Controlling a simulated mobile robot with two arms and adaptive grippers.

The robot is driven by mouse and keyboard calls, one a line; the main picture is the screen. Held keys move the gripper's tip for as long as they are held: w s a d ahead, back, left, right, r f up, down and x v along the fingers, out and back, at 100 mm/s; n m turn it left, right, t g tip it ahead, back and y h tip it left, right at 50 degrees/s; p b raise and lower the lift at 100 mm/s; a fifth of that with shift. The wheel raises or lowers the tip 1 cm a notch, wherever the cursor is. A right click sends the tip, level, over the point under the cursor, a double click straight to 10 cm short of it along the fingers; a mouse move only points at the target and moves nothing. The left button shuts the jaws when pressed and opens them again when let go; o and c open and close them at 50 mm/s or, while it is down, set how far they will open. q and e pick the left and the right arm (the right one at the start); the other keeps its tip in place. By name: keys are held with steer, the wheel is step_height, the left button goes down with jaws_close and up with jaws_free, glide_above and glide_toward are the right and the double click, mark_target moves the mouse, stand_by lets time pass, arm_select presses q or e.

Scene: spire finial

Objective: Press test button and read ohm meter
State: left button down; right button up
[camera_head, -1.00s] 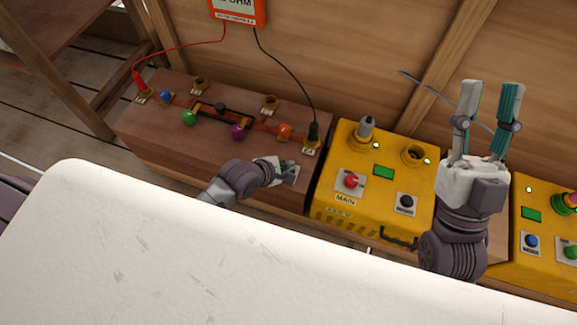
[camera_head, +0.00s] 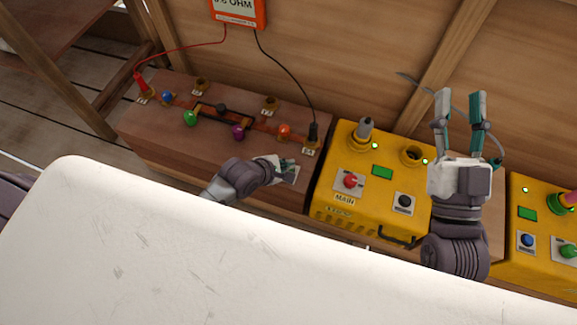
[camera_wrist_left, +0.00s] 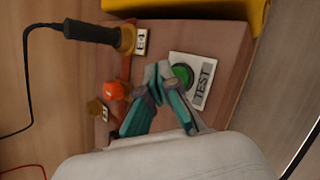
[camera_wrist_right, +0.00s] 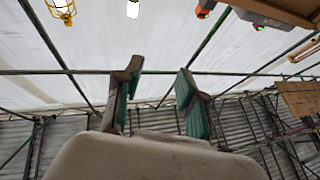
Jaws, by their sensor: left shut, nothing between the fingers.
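The green test button (camera_wrist_left: 183,76) sits on a white plate marked TEST (camera_wrist_left: 203,86) at one end of the brown box (camera_head: 150,135). My left gripper (camera_wrist_left: 158,72) is shut and empty, its tips right beside the button in the left wrist view; I cannot tell if they touch or press it. In the head view my left gripper (camera_head: 290,167) hides most of the plate. The orange ohm meter (camera_head: 238,18) hangs on the wooden wall, cut by the top edge; OHM shows, but its digits are not clear. My right gripper (camera_head: 460,97) is open, raised and empty.
A red probe (camera_head: 140,82) and a black probe (camera_head: 313,132) stand in sockets at the box's ends, wired to the meter. Coloured knobs line the box. A yellow MAIN unit (camera_head: 325,185) stands to its right, another yellow unit (camera_head: 520,255) farther right. A white surface (camera_head: 200,255) fills the foreground.

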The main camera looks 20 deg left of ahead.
arm_select(q)
steer(key=shift+r, duration=0.2)
arm_select(e)
steer(key=shift+w+d+f+g+h, duration=0.1)
steer(key=shift+w+f+g+h, duration=0.15)
steer(key=shift+f+g, duration=0.25)
steer(key=shift+w+f+g+h, duration=0.15)
steer(key=shift+w+f+g, duration=0.15)
steer(key=shift+f, duration=0.35)
arm_select(q)
steer(key=shift+p, duration=0.3)
